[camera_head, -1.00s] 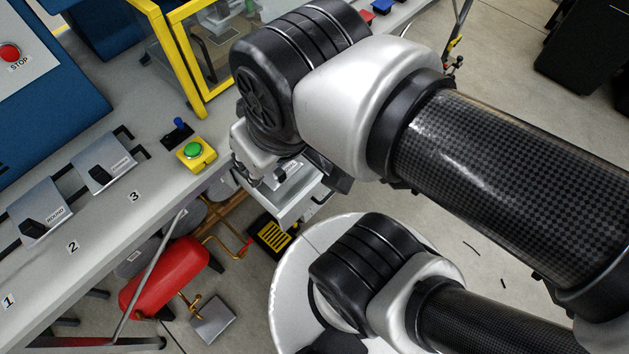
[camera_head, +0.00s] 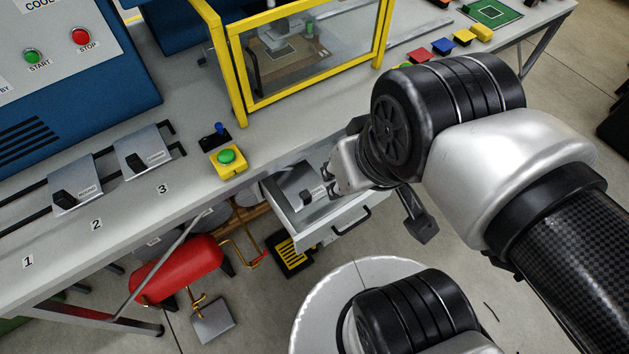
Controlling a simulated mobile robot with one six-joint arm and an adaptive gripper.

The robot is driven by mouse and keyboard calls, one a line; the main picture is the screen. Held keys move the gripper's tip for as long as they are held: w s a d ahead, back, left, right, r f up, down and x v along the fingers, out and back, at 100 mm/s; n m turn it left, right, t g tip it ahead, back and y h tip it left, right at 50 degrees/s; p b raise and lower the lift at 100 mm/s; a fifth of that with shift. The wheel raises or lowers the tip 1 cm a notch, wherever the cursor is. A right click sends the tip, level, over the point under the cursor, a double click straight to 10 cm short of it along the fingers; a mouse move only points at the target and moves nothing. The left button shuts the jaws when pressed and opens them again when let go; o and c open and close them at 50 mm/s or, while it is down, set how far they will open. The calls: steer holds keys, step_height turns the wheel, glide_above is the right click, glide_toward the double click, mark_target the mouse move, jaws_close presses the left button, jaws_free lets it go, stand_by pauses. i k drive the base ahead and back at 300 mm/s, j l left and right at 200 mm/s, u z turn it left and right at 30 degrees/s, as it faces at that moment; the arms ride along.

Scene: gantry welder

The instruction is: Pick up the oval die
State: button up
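A grey plate-like die (camera_head: 292,183) with a black handle lies in an open drawer under the bench. Its label is partly hidden by my gripper and too small to read, so I cannot confirm that it is the oval die. My gripper (camera_head: 338,181) is over the right part of the drawer (camera_head: 335,225), beside or above this die. Its fingers are mostly hidden by the wrist, and I cannot tell whether they touch the die. Two similar dies sit on the bench rack: one (camera_head: 75,190) at 2, seemingly labelled ROUND, and one (camera_head: 142,152) at 3, label unreadable.
A yellow-framed guard (camera_head: 237,75) stands on the bench behind the drawer. A yellow box with a green button (camera_head: 229,160) sits at the bench edge. A red tank (camera_head: 178,270) is under the bench.

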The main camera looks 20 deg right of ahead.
mark_target(301, 187)
steer(key=u, duration=1.55)
steer(key=z, duration=1.55)
steer(key=i+j+z, duration=0.1)
steer(key=j+z, duration=0.25)
steer(key=i+j+z, duration=0.1)
steer(key=j+z, duration=0.25)
